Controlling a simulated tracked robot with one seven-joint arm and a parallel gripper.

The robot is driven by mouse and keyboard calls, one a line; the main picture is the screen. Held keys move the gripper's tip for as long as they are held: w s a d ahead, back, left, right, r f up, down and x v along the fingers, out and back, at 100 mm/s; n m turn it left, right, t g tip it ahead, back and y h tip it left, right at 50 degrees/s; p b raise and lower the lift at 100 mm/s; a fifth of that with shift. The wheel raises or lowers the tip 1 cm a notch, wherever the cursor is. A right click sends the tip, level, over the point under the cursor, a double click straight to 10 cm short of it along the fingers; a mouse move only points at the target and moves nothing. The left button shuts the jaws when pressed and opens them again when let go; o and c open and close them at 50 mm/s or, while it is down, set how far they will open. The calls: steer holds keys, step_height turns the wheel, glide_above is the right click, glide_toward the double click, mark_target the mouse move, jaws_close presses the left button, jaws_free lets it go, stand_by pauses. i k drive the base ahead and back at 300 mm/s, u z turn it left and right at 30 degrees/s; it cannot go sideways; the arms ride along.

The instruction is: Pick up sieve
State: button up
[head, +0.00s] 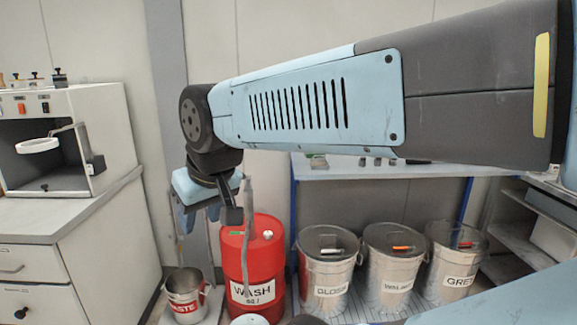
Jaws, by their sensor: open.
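I cannot pick out the sieve for certain. A round, white, shallow ring-like thing (38,145) sits on a bracket inside the open-fronted machine (112,135) at the left; I cannot tell if it is the sieve. My gripper (200,220) hangs fingers down at centre left, open, with nothing seen between its fingers. It is well to the right of the machine and appears in front of the red wash drum's left side. My arm covers much of the upper right.
A grey counter (45,215) with drawers stands at the left. On the floor are a waste bucket (186,295), the red drum (262,265) and several lidded metal bins (325,270). A grey upright rod (248,240) shows before the drum. A bench (350,172) stands behind.

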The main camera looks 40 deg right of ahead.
mark_target(315, 163)
steer(key=z, duration=1.1)
steer(key=k, duration=0.9)
steer(key=z, duration=0.3)
steer(key=i, duration=1)
steer(key=z, duration=0.95)
